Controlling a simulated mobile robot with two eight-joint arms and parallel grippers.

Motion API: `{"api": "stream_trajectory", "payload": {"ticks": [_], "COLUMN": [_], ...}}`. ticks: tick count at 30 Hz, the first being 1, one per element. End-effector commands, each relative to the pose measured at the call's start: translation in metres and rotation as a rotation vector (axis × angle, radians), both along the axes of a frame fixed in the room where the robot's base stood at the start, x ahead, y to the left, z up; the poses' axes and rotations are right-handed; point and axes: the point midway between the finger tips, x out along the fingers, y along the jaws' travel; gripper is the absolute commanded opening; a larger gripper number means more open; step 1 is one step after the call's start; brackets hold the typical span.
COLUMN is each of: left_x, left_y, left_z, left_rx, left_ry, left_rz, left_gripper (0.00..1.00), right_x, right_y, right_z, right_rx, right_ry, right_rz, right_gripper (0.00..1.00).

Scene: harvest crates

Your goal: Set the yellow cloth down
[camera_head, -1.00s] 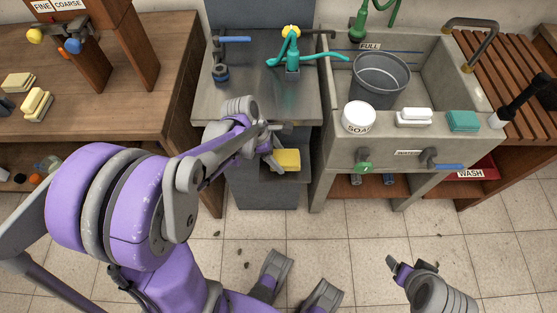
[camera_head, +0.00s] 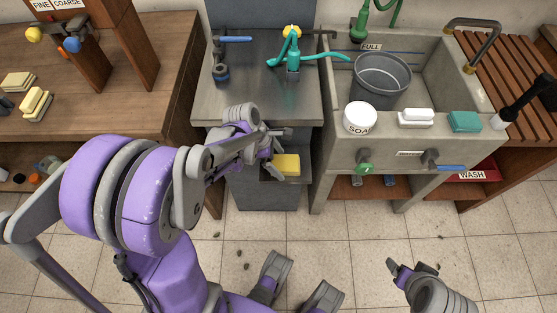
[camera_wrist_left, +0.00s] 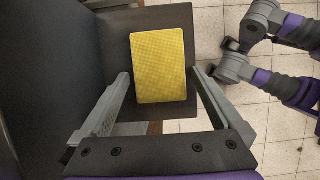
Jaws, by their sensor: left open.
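The yellow cloth (camera_head: 286,164) lies flat on a small dark shelf (camera_head: 280,179) below the steel counter in the head view. In the left wrist view the cloth (camera_wrist_left: 159,66) is a yellow rectangle on the dark shelf surface (camera_wrist_left: 190,122). My left gripper (camera_head: 272,157) is beside the cloth in the head view. Its two fingers stand wide apart on either side of the cloth's near end in the left wrist view (camera_wrist_left: 160,85), with gaps between them and the cloth. My right gripper (camera_head: 396,273) is over the floor at the lower right, away from the cloth; its jaw opening is unclear.
The steel counter (camera_head: 252,105) with teal taps stands above the shelf. To its right is a stone sink (camera_head: 350,128) with a bucket (camera_head: 380,78), a soap tub (camera_head: 360,118), a white brush and a teal block. A wooden bench (camera_head: 130,100) stands left. The floor in front is mostly clear.

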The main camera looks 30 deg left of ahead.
Motion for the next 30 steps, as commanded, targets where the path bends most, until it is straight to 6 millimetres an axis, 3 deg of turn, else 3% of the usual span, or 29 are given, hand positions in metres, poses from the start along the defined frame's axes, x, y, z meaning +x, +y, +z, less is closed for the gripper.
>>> {"api": "stream_trajectory", "payload": {"ticks": [3, 15, 21, 26, 30], "left_x": [-0.005, -0.051, -0.063, -0.066, -0.070], "left_y": [0.009, 0.084, 0.103, 0.094, 0.060], "left_z": [0.012, 0.011, 0.011, 0.016, 0.029], "left_rx": [0.001, 0.001, 0.000, 0.038, 0.157], "left_ry": [0.000, 0.001, 0.000, -0.022, -0.092], "left_rz": [0.004, 0.006, 0.001, -0.087, -0.358], "left_gripper": [1.00, 1.00, 1.00, 1.00, 1.00], "right_x": [0.000, 0.000, 0.000, 0.000, 0.000], "right_y": [0.000, 0.000, 0.000, 0.000, 0.000], "right_z": [0.005, 0.004, 0.004, 0.004, 0.004], "right_rx": [0.000, 0.000, 0.000, 0.000, 0.000], "right_ry": [-0.002, -0.001, -0.001, -0.001, -0.001], "right_rz": [0.000, 0.000, 0.000, 0.000, 0.000], "right_gripper": [0.76, 0.76, 0.76, 0.76, 0.76]}}
